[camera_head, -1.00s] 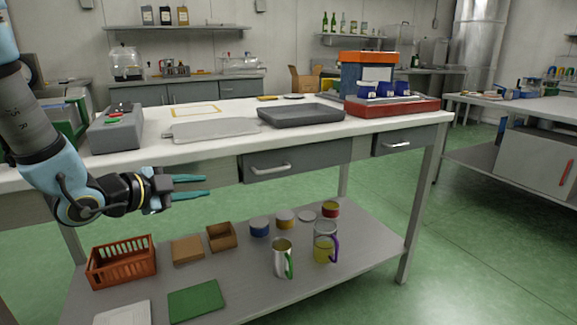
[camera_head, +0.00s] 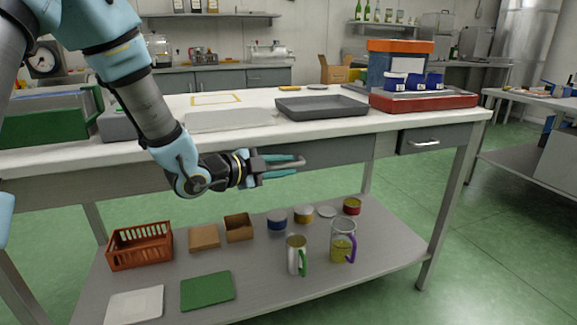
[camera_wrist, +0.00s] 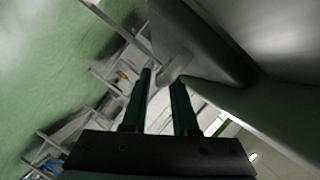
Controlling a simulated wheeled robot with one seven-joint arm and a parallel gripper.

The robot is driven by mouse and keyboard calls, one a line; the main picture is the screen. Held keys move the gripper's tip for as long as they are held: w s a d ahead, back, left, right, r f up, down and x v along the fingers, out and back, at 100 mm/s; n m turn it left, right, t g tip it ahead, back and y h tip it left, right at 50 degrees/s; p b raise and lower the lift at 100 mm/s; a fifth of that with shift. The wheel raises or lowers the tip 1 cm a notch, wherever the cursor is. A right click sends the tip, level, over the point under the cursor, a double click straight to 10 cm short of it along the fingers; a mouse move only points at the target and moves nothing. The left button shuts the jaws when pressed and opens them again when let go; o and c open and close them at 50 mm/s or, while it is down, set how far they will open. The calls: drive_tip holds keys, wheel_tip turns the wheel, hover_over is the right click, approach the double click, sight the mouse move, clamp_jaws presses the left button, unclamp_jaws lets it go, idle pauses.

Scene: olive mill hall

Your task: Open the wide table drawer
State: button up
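The wide table drawer (camera_head: 340,150) is a grey front under the white tabletop, left of a narrower drawer. It looks flush with the table. My gripper (camera_head: 300,166) is in front of its handle area, with two teal fingers pointing right and a gap between them. My arm and fingers hide most of the handle in the head view. In the wrist view the dark drawer front (camera_wrist: 205,45) is close ahead. The pale handle (camera_wrist: 175,67) lies at the fingertips (camera_wrist: 162,76), which are apart. I cannot tell whether they touch it.
The narrow drawer (camera_head: 434,138) is at right. A grey tray (camera_head: 322,107) and red base (camera_head: 423,101) sit on the tabletop (camera_head: 240,137). The lower shelf (camera_head: 370,250) holds an orange basket (camera_head: 140,246), boxes, tins and mugs. Green floor is open at right.

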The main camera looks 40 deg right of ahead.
drive_tip(key=shift+d+f, duration=0.15)
drive_tip(key=shift+d, duration=0.5)
clamp_jaws()
idle(1.0)
